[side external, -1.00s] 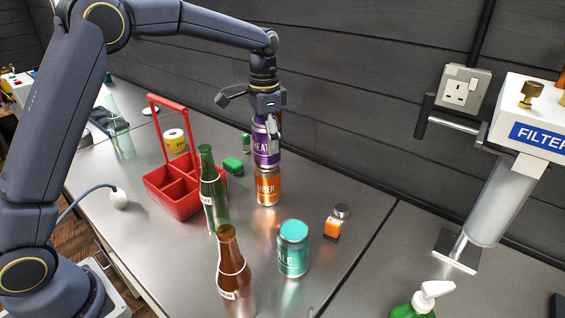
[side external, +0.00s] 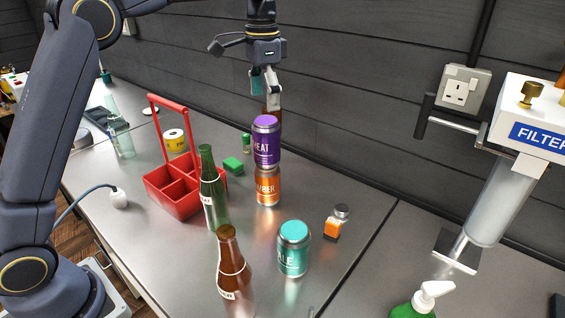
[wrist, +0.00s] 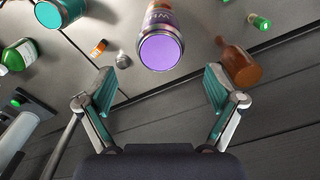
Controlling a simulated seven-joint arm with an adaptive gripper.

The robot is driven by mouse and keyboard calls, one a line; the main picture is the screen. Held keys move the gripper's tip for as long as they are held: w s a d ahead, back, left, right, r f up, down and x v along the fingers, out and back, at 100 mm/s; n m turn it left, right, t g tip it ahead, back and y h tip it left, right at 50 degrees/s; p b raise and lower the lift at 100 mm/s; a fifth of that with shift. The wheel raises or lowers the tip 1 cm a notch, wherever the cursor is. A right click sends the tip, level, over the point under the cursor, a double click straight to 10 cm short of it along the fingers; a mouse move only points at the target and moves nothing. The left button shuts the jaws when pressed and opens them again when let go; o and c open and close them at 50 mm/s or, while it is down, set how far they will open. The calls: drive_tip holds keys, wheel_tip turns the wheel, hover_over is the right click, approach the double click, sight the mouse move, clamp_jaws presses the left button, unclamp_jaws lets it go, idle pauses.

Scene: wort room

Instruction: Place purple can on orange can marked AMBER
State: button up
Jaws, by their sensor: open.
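The purple can (side external: 266,142) stands upright on top of the orange can marked AMBER (side external: 268,187) in the side view. The two look closely lined up. My gripper (side external: 266,84) is above the purple can and apart from it. In the wrist view my gripper (wrist: 157,88) has its fingers spread wide with nothing between them. The purple can's top (wrist: 160,51) shows there beyond the fingertips.
A red carrier (side external: 178,191), a green bottle (side external: 212,190) and a brown bottle (side external: 232,270) stand to the left and front. Another brown bottle (wrist: 238,66) is near the wall.

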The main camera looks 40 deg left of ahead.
wheel_tip(320, 180, up, 2)
drive_tip(key=s+a+r+n+t, duration=0.1)
drive_tip(key=s+r+n+t, duration=0.2)
drive_tip(key=s, duration=1.2)
drive_tip(key=s+f+n+t, duration=0.2)
drive_tip(key=s+f, duration=0.6)
drive_tip(key=s, duration=0.5)
drive_tip(key=shift+s+a+t, duration=0.25)
drive_tip(key=shift+a+t, duration=0.05)
drive_tip(key=shift+a, duration=0.05)
